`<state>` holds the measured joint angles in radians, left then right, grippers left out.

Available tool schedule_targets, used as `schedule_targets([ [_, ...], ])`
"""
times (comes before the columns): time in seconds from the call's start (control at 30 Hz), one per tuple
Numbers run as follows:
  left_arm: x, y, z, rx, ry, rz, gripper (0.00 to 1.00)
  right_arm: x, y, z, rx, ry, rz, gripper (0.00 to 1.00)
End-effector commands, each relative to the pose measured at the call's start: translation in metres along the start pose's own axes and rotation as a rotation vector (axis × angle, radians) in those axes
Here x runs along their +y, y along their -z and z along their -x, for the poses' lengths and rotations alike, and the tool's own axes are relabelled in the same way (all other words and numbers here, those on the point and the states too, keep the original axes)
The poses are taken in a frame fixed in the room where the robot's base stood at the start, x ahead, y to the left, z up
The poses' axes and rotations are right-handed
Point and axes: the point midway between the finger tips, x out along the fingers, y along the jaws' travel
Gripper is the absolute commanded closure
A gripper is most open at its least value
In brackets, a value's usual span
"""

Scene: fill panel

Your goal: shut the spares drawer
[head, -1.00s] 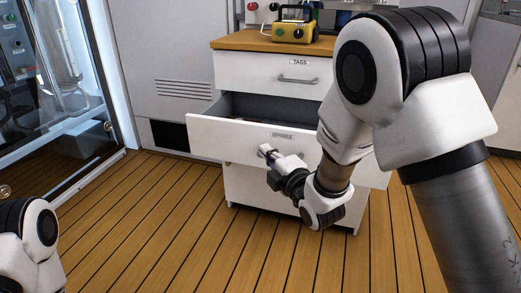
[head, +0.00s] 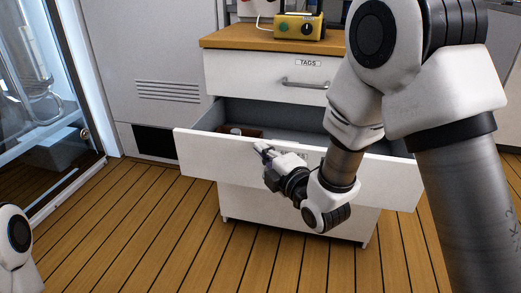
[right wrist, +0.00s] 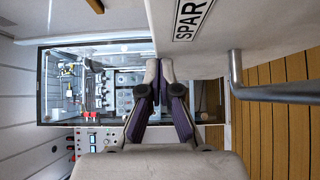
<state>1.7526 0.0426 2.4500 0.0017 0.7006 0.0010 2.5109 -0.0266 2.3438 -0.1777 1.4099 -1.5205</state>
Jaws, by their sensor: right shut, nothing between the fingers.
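The spares drawer (head: 204,149) is pulled out of the white cabinet, below the drawer labelled TAGS (head: 245,75). A brown item (head: 240,132) lies inside at its left. My right gripper (head: 260,148) is shut and empty, at the drawer's front panel near its label. In the right wrist view the shut fingers (right wrist: 160,70) are beside the front panel (right wrist: 255,25), which bears a partly visible label (right wrist: 190,18) and a bar handle (right wrist: 237,75). I cannot tell whether they touch the panel. My right arm hides the drawer's right part. My left gripper is out of view.
A yellow-and-black box (head: 299,26) stands on the wooden cabinet top (head: 240,39). A glass-doored enclosure (head: 50,110) is at the left and a grey cabinet (head: 175,60) behind. The plank floor (head: 130,230) in front is clear.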

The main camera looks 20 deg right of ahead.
Motion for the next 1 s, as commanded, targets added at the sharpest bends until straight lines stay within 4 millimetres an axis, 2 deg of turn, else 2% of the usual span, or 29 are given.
schedule_targets([
  [0.27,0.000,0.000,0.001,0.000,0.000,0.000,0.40,0.000,-0.002,-0.002,0.000,-0.001,-0.001,1.00],
  [0.47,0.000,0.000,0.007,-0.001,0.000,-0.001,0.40,0.002,-0.015,-0.015,-0.003,-0.002,-0.003,1.00],
  [1.0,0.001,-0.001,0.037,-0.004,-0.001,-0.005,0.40,0.003,-0.093,-0.092,-0.002,-0.001,0.000,1.00],
])
